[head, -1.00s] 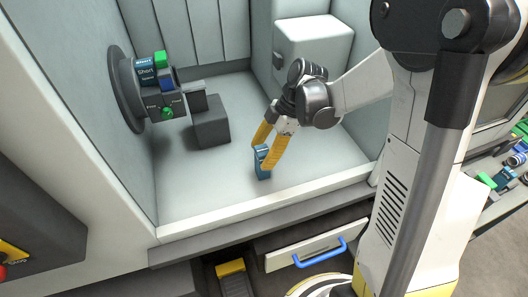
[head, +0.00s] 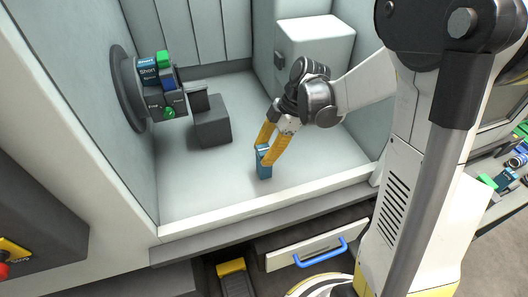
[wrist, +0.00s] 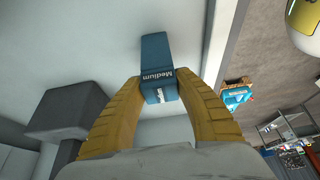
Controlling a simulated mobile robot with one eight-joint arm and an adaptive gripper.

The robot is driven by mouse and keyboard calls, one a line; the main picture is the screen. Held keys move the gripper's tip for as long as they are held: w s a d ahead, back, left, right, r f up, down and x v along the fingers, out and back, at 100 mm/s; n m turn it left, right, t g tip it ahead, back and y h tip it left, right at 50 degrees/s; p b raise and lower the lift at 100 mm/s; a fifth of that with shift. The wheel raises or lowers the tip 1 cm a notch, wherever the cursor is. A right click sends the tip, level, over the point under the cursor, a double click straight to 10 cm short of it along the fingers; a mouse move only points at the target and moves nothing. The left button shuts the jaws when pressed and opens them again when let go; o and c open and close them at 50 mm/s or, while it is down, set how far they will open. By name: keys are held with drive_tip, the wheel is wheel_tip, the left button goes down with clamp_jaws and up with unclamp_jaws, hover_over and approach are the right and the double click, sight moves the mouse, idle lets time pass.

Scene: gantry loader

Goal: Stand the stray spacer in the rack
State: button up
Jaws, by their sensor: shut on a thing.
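The spacer (head: 264,165) is a blue block that stands on the pale floor of the machine's chamber in the head view. In the wrist view the spacer (wrist: 157,62) carries the label "Medium". My gripper (head: 265,153) has its yellow fingers shut on the spacer's upper end. In the wrist view the two fingertips (wrist: 158,80) press on its sides. I cannot tell which fixture is the rack; at the right edge of the head view a surface holds several coloured blocks (head: 506,178).
A round dark chuck (head: 128,88) on the left wall holds blocks labelled "Short" and others. A dark grey block (head: 213,130) stands on the chamber floor. The chamber's front sill (head: 270,208) is raised. A drawer with a blue handle (head: 320,252) is below.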

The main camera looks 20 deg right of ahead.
drive_tip(key=shift+r, duration=0.15)
drive_tip(key=shift+r+p, duration=2.45)
drive_tip(key=shift+r, duration=0.75)
drive_tip(key=shift+s+f, duration=0.1)
